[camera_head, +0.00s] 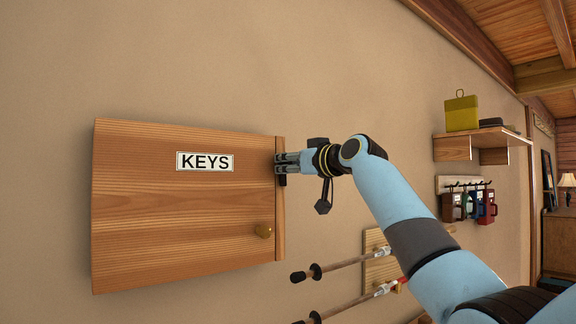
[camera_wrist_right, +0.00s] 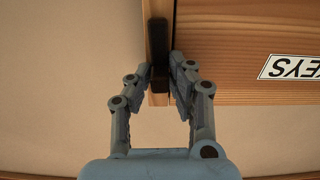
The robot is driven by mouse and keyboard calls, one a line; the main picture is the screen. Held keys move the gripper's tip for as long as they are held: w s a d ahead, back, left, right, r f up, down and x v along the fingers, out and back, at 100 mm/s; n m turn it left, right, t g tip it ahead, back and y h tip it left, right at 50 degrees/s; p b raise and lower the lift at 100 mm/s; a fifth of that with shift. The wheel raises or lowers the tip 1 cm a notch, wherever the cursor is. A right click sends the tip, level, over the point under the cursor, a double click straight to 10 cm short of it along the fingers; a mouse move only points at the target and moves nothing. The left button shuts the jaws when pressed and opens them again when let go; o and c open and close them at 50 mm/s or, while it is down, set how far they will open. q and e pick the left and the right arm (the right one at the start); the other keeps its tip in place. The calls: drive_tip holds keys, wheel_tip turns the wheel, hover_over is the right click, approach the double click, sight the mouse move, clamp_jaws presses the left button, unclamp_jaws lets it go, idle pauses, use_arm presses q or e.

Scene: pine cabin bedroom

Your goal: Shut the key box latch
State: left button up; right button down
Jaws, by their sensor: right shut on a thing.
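The wooden key box (camera_head: 180,215) is on the wall at the left in the head view. The door looks closed or nearly closed. The dark latch (camera_wrist_right: 159,55) is at the box's side edge in the right wrist view, lying along the narrow side strip. My right gripper (camera_head: 281,163) is at that edge, its fingers shut on the latch; in the right wrist view the fingertips (camera_wrist_right: 160,78) sit on both sides of it. My left gripper is not in view.
Poles with dark ends (camera_head: 340,265) rest on a wooden rack below my right arm. A shelf (camera_head: 482,143) with a yellow-green box (camera_head: 461,112) is on the wall at the right. The wall above the key box is bare.

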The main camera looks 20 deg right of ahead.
sight(266, 182)
drive_tip(key=a+n+b, duration=0.1)
drive_tip(key=n+b, duration=0.1)
drive_tip(key=n, duration=0.1)
drive_tip(key=a+f+n+b, duration=0.1)
drive_tip(key=n+b, duration=0.2)
drive_tip(key=s+n+b, duration=0.1)
drive_tip(key=n+b, duration=0.1)
drive_tip(key=n, duration=0.1)
drive_tip(key=shift+a+f, duration=0.4)
drive_tip(key=n+b, duration=0.1)
drive_tip(key=f+n+b, duration=0.1)
drive_tip(key=n, duration=0.1)
drive_tip(key=n+b, duration=0.1)
drive_tip(key=shift+s+a+f, duration=0.15)
drive_tip(key=shift+a+f, duration=0.05)
drive_tip(key=shift+a, duration=0.15)
drive_tip(key=shift+a+f+n+b, duration=0.1)
drive_tip(key=shift+f+n+b, duration=0.2)
drive_tip(key=shift+n+b, duration=0.55)
drive_tip(key=shift+a+f+n+b, duration=0.1)
drive_tip(key=shift+f+n+b, duration=0.3)
drive_tip(key=shift+n, duration=0.85)
drive_tip(key=shift+r, duration=0.1)
drive_tip(key=c, duration=1.2)
unclamp_jaws()
drive_tip(key=shift+c, duration=0.2)
drive_tip(key=shift+d, duration=0.1)
